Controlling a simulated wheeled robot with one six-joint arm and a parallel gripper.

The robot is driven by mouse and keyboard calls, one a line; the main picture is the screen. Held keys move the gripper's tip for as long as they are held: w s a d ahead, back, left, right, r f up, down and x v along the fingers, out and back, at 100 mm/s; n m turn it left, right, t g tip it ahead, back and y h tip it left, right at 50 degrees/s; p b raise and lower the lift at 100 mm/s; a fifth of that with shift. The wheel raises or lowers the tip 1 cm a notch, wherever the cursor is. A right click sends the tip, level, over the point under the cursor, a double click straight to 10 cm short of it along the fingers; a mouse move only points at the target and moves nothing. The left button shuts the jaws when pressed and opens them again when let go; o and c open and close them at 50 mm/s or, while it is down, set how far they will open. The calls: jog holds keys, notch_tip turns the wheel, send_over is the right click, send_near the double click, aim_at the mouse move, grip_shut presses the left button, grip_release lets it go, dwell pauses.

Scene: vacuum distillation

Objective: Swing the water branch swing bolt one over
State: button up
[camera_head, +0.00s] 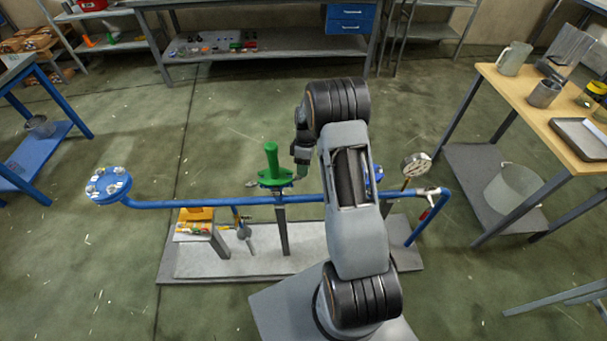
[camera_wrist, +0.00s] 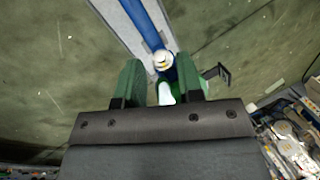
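My gripper (camera_wrist: 160,80) shows two green fingers standing apart in the wrist view. Between and just beyond them are a small white piece (camera_wrist: 165,94) and a white round cap (camera_wrist: 163,60) on a blue pipe. I cannot tell whether either is swing bolt one, or whether a finger touches the white piece. In the head view, my gripper (camera_head: 302,164) is bent down beside a green upright handle (camera_head: 271,160) on a green flange above the blue pipe (camera_head: 180,204). Small metal pieces show at that flange's edge; my arm hides part of the pipe.
A blue flange with several pale bolts (camera_head: 108,185) ends the pipe at left. A dial gauge (camera_head: 415,164) stands right of my arm. A small stand with a yellow item (camera_head: 197,215) is in front of the pipe. A wooden bench (camera_head: 540,106) is at right.

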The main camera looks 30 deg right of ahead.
aim_at(297, 178)
jog(key=shift+x, duration=1.65)
grip_shut()
jog(key=shift+w+a+r+g+h, duration=0.1)
jog(key=shift+a+r+g+h, duration=0.2)
jog(key=shift+h, duration=0.4)
grip_release()
